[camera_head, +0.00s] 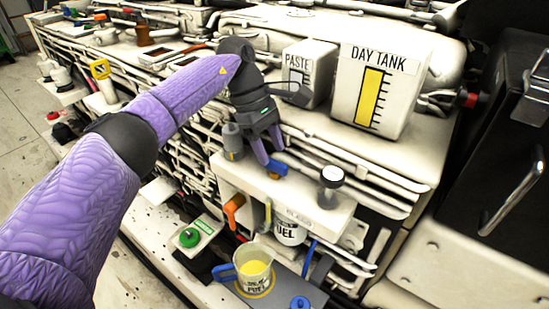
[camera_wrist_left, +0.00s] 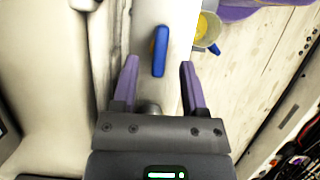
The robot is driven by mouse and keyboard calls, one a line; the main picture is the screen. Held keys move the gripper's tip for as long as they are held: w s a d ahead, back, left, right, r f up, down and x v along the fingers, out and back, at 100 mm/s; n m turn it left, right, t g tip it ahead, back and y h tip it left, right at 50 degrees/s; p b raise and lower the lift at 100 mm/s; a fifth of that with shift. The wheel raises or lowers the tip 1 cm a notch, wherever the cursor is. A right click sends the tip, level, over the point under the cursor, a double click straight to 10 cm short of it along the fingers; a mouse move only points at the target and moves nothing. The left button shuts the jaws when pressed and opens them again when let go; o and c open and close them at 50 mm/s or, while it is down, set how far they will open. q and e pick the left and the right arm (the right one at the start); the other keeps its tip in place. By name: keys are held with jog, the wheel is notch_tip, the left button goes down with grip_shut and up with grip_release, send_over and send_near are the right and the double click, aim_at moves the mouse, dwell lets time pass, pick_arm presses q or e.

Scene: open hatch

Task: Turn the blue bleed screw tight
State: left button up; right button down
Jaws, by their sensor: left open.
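The blue bleed screw (camera_head: 278,168) shows as a small blue wing handle on the white ledge. In the left wrist view the blue handle (camera_wrist_left: 160,50) lies roughly lengthwise between my finger lines, a little ahead of the tips. My left gripper (camera_head: 268,150) is open, pointing down at the screw from above. Its purple fingers (camera_wrist_left: 158,66) stand on either side of the handle and look apart from it. Whether the fingertips reach down to its height I cannot tell. My right gripper is in neither view.
An orange handle (camera_head: 234,207) is below left. A yellow-filled fuel jug (camera_head: 253,272) stands below. The day tank (camera_head: 375,92) and paste box (camera_head: 308,72) stand behind.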

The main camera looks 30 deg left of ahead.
pick_arm(q)
jog(key=p+v, duration=0.2)
jog(key=v, duration=0.4)
jog(key=shift+r, duration=0.15)
jog(key=shift+a, duration=0.15)
